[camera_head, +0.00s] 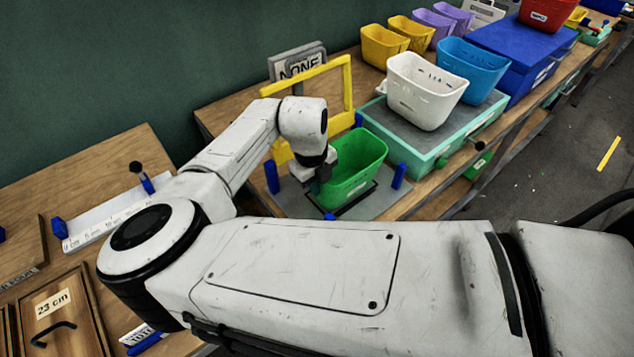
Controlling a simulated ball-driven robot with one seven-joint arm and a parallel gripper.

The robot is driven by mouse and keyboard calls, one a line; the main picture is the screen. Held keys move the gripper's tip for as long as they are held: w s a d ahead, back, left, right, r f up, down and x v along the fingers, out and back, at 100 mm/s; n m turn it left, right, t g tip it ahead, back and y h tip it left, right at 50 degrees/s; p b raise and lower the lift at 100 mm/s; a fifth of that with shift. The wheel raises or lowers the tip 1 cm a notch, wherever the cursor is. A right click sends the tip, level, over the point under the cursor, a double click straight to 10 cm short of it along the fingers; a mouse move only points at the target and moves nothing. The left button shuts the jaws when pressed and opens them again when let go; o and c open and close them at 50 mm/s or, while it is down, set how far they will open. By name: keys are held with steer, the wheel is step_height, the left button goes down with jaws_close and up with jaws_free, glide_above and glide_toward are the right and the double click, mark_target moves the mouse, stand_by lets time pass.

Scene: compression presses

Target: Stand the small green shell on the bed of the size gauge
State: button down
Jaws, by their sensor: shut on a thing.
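The green shell (358,165) is an open-topped bin with slotted walls. It is upright over a grey plate (292,201) with blue corner posts, behind which stands a yellow frame (348,85). I cannot tell whether its base touches the plate. My gripper (322,178) is shut on the shell's left side; its fingertips are partly hidden. A white strip marked in cm (105,217), with blue end pieces, lies on the bench at the left. No label shows which of these is the size gauge.
A sign reading NONE (298,66) stands behind the yellow frame. A white bin (425,92) and a blue bin (468,68) stand on a teal-sided block to the right. Yellow and purple bins are behind. My arm crosses the foreground and hides part of the bench.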

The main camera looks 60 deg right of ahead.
steer(key=c, duration=1.2)
jaws_free()
steer(key=shift+r, duration=0.1)
steer(key=r, duration=0.4)
steer(key=a+r, duration=0.1)
steer(key=r, duration=0.3)
steer(key=r+b, duration=0.1)
steer(key=r, duration=0.3)
steer(key=shift+w+a, duration=0.2)
steer(key=shift+a, duration=0.05)
